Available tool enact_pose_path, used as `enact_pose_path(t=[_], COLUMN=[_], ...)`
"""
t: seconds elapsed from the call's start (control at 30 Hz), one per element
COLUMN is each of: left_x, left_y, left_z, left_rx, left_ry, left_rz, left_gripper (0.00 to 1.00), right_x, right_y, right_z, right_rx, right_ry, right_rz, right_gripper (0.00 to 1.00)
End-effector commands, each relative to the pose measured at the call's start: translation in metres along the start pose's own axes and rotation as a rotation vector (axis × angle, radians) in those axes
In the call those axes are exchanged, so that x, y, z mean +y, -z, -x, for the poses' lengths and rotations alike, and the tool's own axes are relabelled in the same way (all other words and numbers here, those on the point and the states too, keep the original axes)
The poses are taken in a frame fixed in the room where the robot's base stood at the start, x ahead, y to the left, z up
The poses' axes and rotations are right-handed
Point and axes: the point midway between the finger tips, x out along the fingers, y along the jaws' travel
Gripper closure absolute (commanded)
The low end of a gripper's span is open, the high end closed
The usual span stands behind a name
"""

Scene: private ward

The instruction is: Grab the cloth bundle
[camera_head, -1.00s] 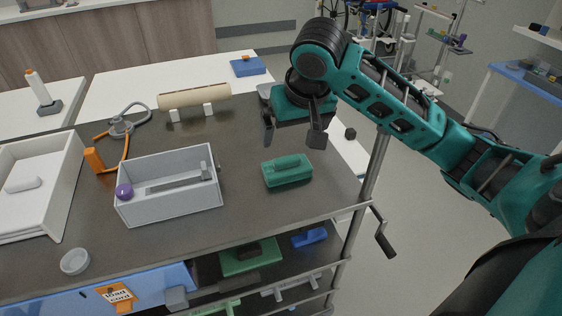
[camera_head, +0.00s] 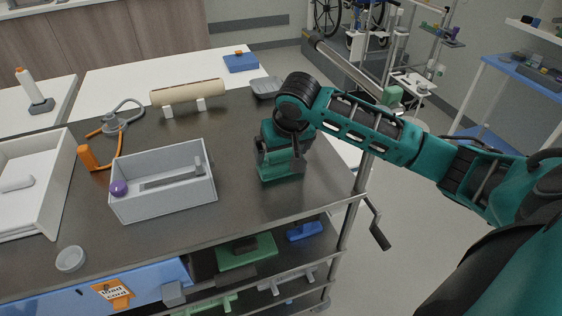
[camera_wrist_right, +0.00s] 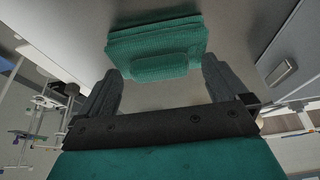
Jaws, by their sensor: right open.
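The cloth bundle (camera_head: 281,172) is a folded green stack on the dark top of the cart, right of the grey open box. My right gripper (camera_head: 279,161) is over it in the head view and hides most of it. In the right wrist view the bundle (camera_wrist_right: 157,47) lies ahead of my right gripper (camera_wrist_right: 160,82), whose two dark fingers are spread apart with nothing between them. The bundle's near roll sits just beyond the fingertips. My left gripper is in neither view.
The grey box (camera_head: 163,204) with a purple ball (camera_head: 119,187) stands left of the bundle. The cart's front right corner is bare.

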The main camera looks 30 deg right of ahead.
Motion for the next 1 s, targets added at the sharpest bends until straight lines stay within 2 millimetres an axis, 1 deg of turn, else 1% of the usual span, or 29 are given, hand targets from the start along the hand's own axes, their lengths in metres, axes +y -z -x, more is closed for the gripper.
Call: enact_pose_path(t=[0.07,0.1,0.73,1.0], left_x=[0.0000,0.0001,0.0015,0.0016], left_y=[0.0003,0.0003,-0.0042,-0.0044], left_z=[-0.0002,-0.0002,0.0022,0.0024], left_rx=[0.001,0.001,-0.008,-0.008], left_ry=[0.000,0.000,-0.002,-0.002], left_rz=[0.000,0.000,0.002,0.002], left_gripper=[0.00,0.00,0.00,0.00], right_x=[-0.0001,-0.0001,0.0001,0.0000], right_y=[-0.0002,-0.0002,0.0000,0.0007], right_z=[0.0001,0.0002,0.0007,0.0019], right_rx=[0.000,0.000,0.000,0.001], right_ry=[0.000,0.000,0.000,0.000], right_rz=[0.000,0.000,0.000,0.000], right_gripper=[0.00,0.02,0.62,0.63])
